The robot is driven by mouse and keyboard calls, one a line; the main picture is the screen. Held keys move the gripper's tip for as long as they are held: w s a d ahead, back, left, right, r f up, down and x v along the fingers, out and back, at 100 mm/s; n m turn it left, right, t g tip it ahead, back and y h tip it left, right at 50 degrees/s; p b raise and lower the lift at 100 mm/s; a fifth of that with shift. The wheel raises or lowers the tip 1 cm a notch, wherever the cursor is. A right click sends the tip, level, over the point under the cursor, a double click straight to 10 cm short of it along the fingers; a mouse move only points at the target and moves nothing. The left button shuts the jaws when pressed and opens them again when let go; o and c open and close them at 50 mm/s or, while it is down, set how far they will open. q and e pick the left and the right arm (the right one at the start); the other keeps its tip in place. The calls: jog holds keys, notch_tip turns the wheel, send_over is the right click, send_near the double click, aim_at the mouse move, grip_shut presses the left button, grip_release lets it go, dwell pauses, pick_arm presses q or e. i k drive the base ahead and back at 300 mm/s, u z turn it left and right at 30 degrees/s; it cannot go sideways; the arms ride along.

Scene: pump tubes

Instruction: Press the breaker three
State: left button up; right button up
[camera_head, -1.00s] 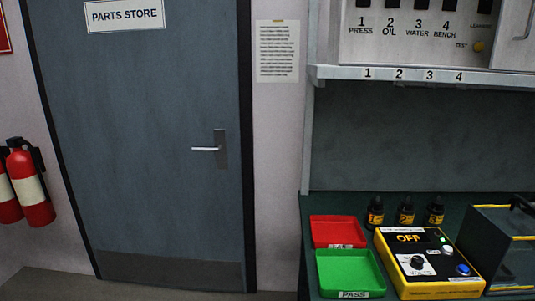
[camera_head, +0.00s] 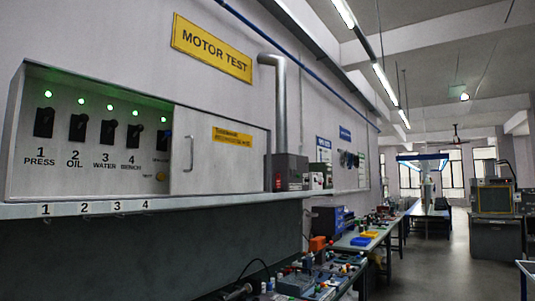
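The breaker panel (camera_head: 95,185) is a grey box on the wall at the left of the head view. Breaker three (camera_head: 108,132), labelled 3 WATER, is a black switch in its row. Breaker one (camera_head: 44,122), breaker two (camera_head: 78,127) and breaker four (camera_head: 134,136) stand beside it, labelled PRESS, OIL and BENCH. A green light (camera_head: 110,107) glows above breaker three, and green lights glow above the others too. A further switch (camera_head: 163,143) sits at the right, with a yellow button (camera_head: 161,176) below. Neither of my grippers is in view.
A sliding cover (camera_head: 225,165) with a handle closes the right part of the panel. A shelf edge (camera_head: 200,205) numbered 1 to 4 runs below. A cluttered bench (camera_head: 345,275) lies beyond, with open floor (camera_head: 440,265) at the right.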

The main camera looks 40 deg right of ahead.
aim_at(114, 123)
jog(key=z, duration=1.7)
jog(key=i, duration=0.15)
jog(key=z, duration=0.05)
jog(key=k, duration=0.65)
jog(key=z, duration=0.5)
jog(key=i, duration=0.75)
jog(key=u, duration=0.95)
jog(key=i, duration=1.2)
jog(key=u, duration=1.65)
jog(key=i, duration=0.15)
